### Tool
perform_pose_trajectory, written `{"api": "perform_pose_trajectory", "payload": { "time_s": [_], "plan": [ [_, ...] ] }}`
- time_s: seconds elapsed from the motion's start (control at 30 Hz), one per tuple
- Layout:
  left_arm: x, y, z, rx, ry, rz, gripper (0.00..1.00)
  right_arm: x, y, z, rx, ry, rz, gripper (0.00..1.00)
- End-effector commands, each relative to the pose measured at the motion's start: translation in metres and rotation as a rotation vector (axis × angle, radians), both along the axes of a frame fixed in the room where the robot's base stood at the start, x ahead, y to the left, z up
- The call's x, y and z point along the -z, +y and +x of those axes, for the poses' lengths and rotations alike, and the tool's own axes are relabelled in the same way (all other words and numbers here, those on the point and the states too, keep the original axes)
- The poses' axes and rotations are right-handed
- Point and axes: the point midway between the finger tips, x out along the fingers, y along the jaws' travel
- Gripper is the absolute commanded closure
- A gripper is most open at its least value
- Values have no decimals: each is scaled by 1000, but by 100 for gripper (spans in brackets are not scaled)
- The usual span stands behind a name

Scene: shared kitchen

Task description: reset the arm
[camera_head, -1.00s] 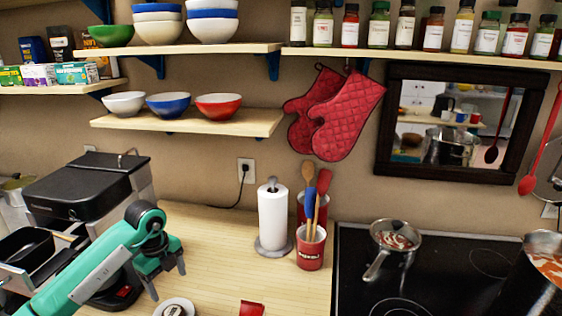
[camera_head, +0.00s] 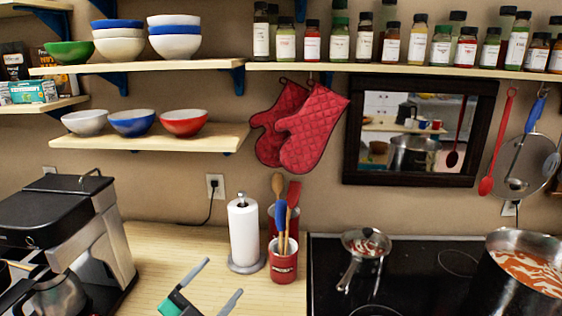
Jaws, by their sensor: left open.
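My left gripper (camera_head: 207,290) is at the bottom edge of the head view, over the wooden counter (camera_head: 160,262). Its two grey fingers are spread apart, with nothing between them. Only the fingers and a bit of the green hand show; the rest of the left arm is below the picture. The gripper is in front of the paper towel roll (camera_head: 243,232) and left of the red utensil crock (camera_head: 283,266) in the picture. My right gripper is not in view.
A coffee machine (camera_head: 65,225) stands on the left of the counter. A cooktop (camera_head: 408,262) on the right holds a small pan (camera_head: 366,243) and a large pot (camera_head: 525,262) of red food. Shelves with bowls (camera_head: 185,122) and spice jars are above.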

Motion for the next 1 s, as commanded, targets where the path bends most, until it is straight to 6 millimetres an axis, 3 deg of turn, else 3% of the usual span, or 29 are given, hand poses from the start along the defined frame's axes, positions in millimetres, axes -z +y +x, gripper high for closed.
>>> {"api": "perform_pose_trajectory", "payload": {
  "time_s": [0.13,0.27,0.37,0.5,0.7,0.8,1.0],
  "plan": [
    [16,39,-2,-237,135,-162,25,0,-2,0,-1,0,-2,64],
    [48,74,-11,-440,313,-253,25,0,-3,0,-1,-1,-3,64],
    [83,97,-27,-580,482,-288,25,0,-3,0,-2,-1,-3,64],
    [138,118,-63,-735,760,-294,25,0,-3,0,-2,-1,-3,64],
    [208,123,-139,-843,1183,-218,25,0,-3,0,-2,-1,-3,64],
    [229,118,-175,-848,1352,-166,25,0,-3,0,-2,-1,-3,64],
    [252,106,-237,-808,1619,-65,25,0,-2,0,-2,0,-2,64]
  ]
}}
